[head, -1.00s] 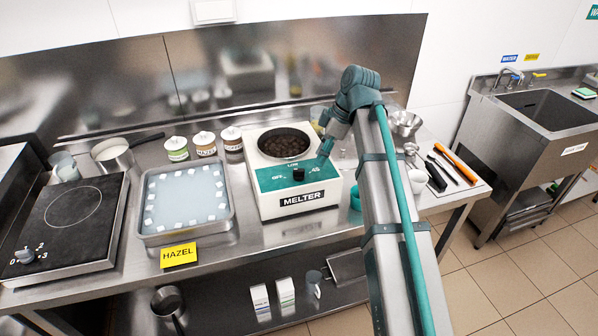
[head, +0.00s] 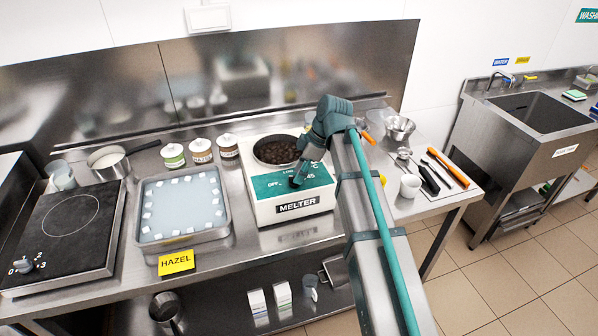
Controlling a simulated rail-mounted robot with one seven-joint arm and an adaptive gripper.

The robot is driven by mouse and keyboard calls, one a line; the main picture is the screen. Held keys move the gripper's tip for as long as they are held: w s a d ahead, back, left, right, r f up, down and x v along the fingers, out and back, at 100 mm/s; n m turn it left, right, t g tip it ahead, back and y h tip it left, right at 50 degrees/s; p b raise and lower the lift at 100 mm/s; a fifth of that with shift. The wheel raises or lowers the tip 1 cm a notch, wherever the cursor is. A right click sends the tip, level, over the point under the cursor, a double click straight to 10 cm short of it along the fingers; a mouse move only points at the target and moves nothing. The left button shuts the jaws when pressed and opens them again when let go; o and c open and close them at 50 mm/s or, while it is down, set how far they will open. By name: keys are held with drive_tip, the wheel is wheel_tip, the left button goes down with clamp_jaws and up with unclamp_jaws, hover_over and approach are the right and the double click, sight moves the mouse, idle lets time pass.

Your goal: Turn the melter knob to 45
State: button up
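The melter (head: 265,212) is a white box with a teal top panel and a round pot of dark brown pieces. Its panel reads OFF at the left and 45 at the right. The dark knob (head: 295,182) sits between these marks, partly hidden by my gripper. My gripper (head: 301,174) reaches down from the upper right with its tip at the knob. Its fingers are too small and covered to tell whether they are open or shut, or whether they touch the knob. The knob's pointer direction cannot be read.
A tray of pale blue liquid (head: 144,232) with a yellow HAZEL sign (head: 176,262) and a black hotplate (head: 62,262) stand left. Several jars (head: 201,150) stand behind.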

drive_tip(key=shift+a+f, duration=0.2)
drive_tip(key=shift+f, duration=0.35)
clamp_jaws()
